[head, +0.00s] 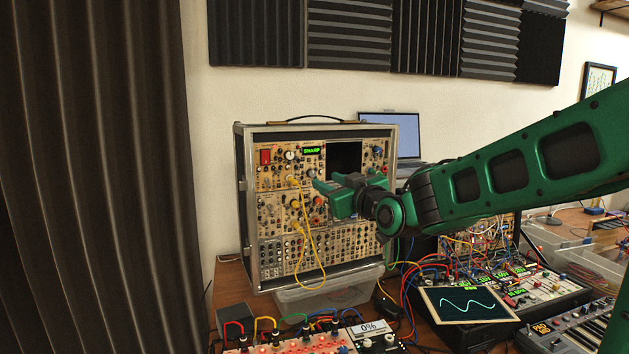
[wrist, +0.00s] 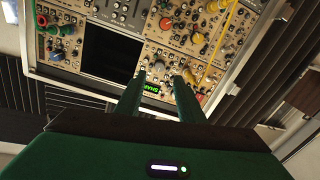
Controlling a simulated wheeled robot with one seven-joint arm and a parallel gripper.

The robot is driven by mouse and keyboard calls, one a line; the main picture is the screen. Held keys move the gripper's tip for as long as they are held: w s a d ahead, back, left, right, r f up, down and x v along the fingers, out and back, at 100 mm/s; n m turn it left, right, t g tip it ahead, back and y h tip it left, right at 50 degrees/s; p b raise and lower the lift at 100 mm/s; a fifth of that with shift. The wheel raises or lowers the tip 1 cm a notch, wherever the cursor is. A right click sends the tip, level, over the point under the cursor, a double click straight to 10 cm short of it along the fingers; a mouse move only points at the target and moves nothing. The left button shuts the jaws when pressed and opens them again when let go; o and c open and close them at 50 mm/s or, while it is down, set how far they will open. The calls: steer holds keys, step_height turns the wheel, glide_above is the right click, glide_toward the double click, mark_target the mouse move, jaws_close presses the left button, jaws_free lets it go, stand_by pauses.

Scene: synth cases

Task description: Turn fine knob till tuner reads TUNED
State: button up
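The tuner display (head: 312,150) glows green and reads SHARP on the upper part of the tan-panelled synth case (head: 241,215). In the wrist view the display (wrist: 151,88) appears upside down between my fingers. A pale round knob (head: 290,155) sits left of the display. Several small knobs show near my fingertips in the wrist view; I cannot tell which is the fine knob. My green gripper (head: 323,183) is in front of the panel, below the display. Its fingers (wrist: 157,78) are apart with nothing held between them. Whether they touch the panel is unclear.
Yellow patch cables (head: 311,265) hang down the case front, left of my gripper. A dark square opening or screen (head: 344,157) is right of the display. A clear bin (head: 325,297), a scope screen (head: 467,304) and tangled cables crowd the desk below. A laptop (head: 390,133) stands behind.

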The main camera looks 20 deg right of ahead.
mark_target(313, 175)
steer(key=w, duration=0.5)
steer(key=w+a, duration=0.1)
steer(key=w, duration=0.1)
steer(key=shift+w+a, duration=0.1)
steer(key=shift+w, duration=0.25)
steer(key=shift+c, duration=0.7)
jaws_close()
